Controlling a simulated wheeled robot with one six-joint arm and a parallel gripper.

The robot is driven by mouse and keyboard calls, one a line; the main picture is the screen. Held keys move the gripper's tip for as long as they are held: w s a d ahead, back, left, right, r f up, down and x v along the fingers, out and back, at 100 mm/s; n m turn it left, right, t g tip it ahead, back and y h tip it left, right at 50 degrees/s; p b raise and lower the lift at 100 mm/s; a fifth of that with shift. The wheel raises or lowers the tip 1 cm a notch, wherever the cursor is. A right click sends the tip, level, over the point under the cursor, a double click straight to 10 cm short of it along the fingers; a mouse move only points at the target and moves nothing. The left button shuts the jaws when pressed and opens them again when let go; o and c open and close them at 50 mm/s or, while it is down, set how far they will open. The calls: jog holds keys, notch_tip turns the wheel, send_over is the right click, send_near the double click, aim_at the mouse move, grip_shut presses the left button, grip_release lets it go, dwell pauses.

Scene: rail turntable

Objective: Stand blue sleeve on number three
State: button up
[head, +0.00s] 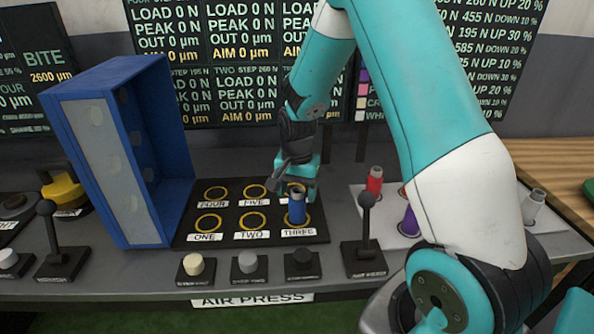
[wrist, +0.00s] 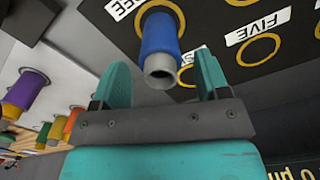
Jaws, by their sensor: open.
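The blue sleeve (head: 297,208) stands upright on the yellow ring labelled THREE, at the near right corner of the black plate (head: 225,236). In the wrist view the sleeve (wrist: 159,40) has its base at a yellow ring beside a label ending in EE; its grey open end faces the camera. My gripper (head: 298,187) is just behind and above the sleeve. Its two teal fingers are spread apart, with the sleeve's free end between or just beyond their tips; exact depth is hard to tell. Part of the plate's right side is hidden by the sleeve and gripper.
A tall blue frame (head: 180,205) stands left of the plate. A black lever (head: 366,225) and several knobs line the front edge. A white tray (head: 361,206) at right carries a red sleeve (head: 374,181) and a purple sleeve (head: 410,221). Screens (head: 235,95) stand behind.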

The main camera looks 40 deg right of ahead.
notch_tip(320, 180, up, 9)
jog(key=shift+r+b, duration=0.15)
jog(key=shift+b, duration=0.3)
jog(key=s+a+r+n+y, duration=0.1)
jog(key=s+a+r+n, duration=0.2)
jog(key=s+a+n, duration=0.3)
jog(key=s+a+r+n+y, duration=0.1)
jog(key=s+a+r+n, duration=0.2)
jog(key=a, duration=0.5)
jog(key=s+a+r+n+y, duration=0.2)
jog(key=s+a+n, duration=0.6)
jog(key=s, duration=0.5)
jog(key=shift+s+a+r+n, duration=0.2)
jog(key=shift+a+n, duration=0.1)
jog(key=shift+n, duration=0.5)
